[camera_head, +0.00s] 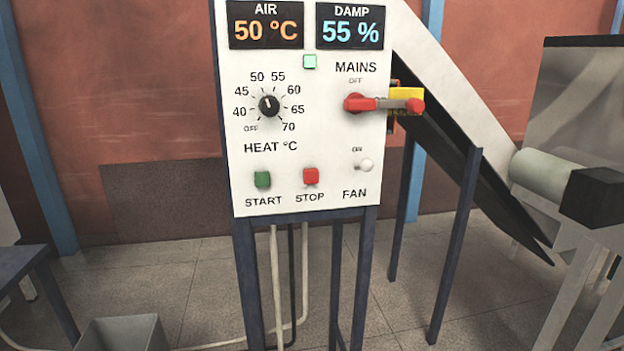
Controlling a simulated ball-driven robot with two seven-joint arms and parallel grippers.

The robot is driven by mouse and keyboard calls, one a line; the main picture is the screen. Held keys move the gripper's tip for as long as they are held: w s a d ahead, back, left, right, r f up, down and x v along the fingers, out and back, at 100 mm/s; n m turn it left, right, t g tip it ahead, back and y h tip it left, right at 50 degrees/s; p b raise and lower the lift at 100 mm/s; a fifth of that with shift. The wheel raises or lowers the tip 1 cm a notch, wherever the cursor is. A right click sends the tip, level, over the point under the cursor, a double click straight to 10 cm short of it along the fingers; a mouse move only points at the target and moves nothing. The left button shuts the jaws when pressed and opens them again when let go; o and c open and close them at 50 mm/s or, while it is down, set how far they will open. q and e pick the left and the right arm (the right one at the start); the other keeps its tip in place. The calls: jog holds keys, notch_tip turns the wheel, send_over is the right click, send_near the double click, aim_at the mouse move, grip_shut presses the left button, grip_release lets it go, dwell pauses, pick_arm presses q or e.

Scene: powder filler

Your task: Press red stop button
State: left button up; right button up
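The red stop button (311,176) is on the lower part of a white control panel (325,130), above the printed word STOP. The green start button (262,179) is to its left, above the word START. A small white fan switch (365,165) is to its right. Neither of my grippers shows in the head view, and nothing covers the stop button.
A red mains handle (380,103) sticks out at the panel's right edge. A black heat knob (269,105) is above the start button. A dark chute (470,175) and a roller machine (545,174) stand right. A grey bin (122,334) is at lower left.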

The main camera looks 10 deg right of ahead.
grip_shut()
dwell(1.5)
